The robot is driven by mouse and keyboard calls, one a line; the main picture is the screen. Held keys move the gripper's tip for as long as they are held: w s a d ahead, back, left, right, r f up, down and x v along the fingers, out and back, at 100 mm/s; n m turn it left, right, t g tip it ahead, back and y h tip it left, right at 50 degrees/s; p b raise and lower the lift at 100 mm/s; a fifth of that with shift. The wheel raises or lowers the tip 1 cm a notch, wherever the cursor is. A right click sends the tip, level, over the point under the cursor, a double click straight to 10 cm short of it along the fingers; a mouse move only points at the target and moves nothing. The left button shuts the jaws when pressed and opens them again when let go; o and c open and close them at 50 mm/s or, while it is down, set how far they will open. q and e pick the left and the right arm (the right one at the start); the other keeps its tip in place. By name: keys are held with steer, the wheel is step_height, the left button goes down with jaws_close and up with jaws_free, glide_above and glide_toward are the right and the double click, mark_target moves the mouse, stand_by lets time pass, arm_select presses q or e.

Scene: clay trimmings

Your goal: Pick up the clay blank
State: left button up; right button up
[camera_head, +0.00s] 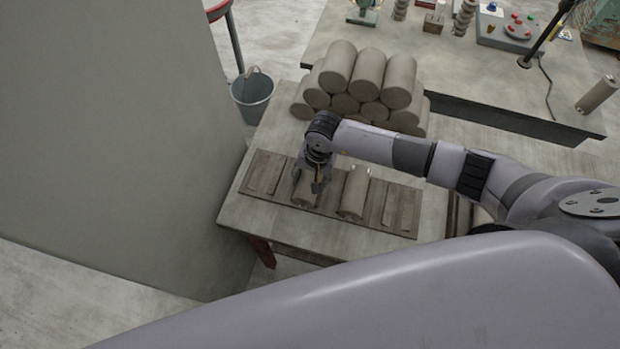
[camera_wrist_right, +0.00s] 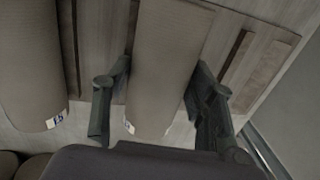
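Two grey-brown clay cylinders lie on a wooden board (camera_head: 337,207) on the table. One clay blank (camera_head: 305,194) is under my right gripper (camera_head: 306,181); the other blank (camera_head: 354,191) lies to its right. In the right wrist view my right gripper (camera_wrist_right: 157,72) has one finger on each side of a clay blank (camera_wrist_right: 163,50), with the fingertips very close to its sides. I cannot tell whether they press on it. The blank appears to rest on the board. A second blank (camera_wrist_right: 30,70) shows to the left there. My left gripper is not in view.
Stacked clay cylinders (camera_head: 368,75) stand at the back of the table. A metal bucket (camera_head: 253,95) is on the floor behind left. A grey wall (camera_head: 110,120) rises close at the left. A second worktable (camera_head: 460,65) with tools is behind. Wooden slats (camera_head: 392,207) run across the board.

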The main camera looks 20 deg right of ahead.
jaws_close()
steer(key=shift+r, duration=0.1)
stand_by(0.3)
steer(key=shift+w+r, duration=0.1)
